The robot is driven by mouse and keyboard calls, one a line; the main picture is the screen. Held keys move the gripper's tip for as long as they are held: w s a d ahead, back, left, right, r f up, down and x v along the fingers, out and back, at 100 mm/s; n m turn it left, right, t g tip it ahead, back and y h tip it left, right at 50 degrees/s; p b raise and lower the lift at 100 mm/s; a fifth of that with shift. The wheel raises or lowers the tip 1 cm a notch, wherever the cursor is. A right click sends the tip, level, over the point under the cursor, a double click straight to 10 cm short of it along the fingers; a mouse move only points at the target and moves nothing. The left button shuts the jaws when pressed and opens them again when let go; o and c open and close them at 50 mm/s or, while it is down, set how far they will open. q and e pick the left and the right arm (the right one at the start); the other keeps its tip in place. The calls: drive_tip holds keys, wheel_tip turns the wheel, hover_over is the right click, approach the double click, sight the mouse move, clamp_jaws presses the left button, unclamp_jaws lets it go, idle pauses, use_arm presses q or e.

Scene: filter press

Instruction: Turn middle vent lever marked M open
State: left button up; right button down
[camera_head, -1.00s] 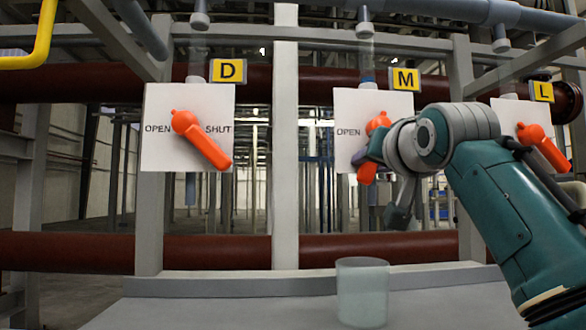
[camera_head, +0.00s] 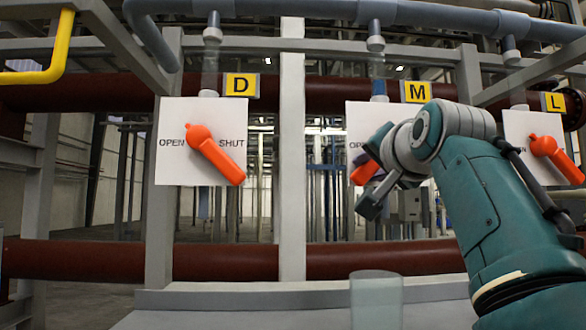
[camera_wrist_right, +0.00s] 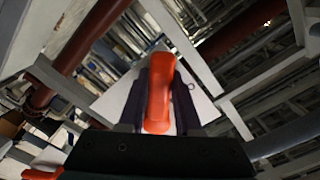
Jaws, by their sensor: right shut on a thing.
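The middle vent lever (camera_head: 363,172) is orange and sits on the white panel (camera_head: 367,118) under the yellow M sign (camera_head: 418,92). Its handle slants down and left from the pivot, toward the OPEN side. My wrist hides the pivot and part of the panel. My right gripper (camera_head: 367,180) is shut on the handle. In the right wrist view the lever (camera_wrist_right: 160,95) stands between the two dark fingers of the gripper (camera_wrist_right: 163,100). My left gripper is not in view.
The D lever (camera_head: 213,152) at left and the L lever (camera_head: 556,158) at right both slant down and right. A translucent cylinder (camera_head: 376,300) stands below on a grey ledge (camera_head: 230,297). A grey post (camera_head: 291,150) rises between the D and M panels.

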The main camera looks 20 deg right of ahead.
drive_tip(key=shift+r, duration=0.15)
drive_tip(key=c, duration=0.6)
unclamp_jaws()
drive_tip(key=p+v, duration=0.1)
drive_tip(key=v, duration=0.9)
drive_tip(key=shift+p, duration=0.35)
drive_tip(key=shift+d, duration=0.1)
